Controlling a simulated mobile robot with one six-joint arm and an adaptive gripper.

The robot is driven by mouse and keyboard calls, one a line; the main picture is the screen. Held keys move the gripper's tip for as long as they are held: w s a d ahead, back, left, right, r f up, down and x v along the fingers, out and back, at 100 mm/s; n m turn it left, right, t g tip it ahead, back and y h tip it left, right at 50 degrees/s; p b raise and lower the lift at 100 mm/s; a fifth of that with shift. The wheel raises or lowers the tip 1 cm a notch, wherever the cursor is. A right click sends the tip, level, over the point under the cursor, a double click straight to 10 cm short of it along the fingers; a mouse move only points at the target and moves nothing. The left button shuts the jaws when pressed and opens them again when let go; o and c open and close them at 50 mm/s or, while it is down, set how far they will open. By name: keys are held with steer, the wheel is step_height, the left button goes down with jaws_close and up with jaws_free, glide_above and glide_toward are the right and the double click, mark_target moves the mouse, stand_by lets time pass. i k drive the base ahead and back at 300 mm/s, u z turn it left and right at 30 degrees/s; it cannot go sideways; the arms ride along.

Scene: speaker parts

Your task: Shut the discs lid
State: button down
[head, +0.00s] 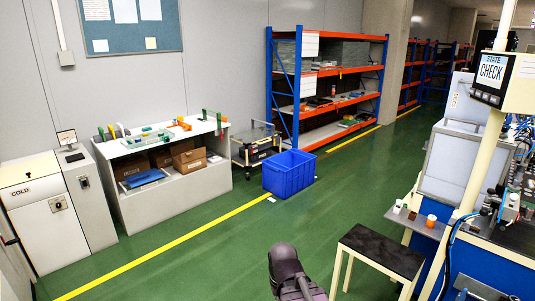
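A pale grey cabinet with a raised or slanted panel (456,150) stands at the right; whether this panel is a lid I cannot tell. A dark rounded part of my own arm shows at the bottom middle. My gripper is not in view.
A white workbench (205,185) carries small coloured parts. A blue crate (288,176) stands on the floor before orange shelving (322,140). The central green floor is clear.

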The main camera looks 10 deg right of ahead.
mark_target(459, 105)
steer(key=z, duration=0.4)
steer(key=i, duration=0.9)
steer(key=z, duration=1)
steer(key=i, duration=1.2)
steer(key=z, duration=0.5)
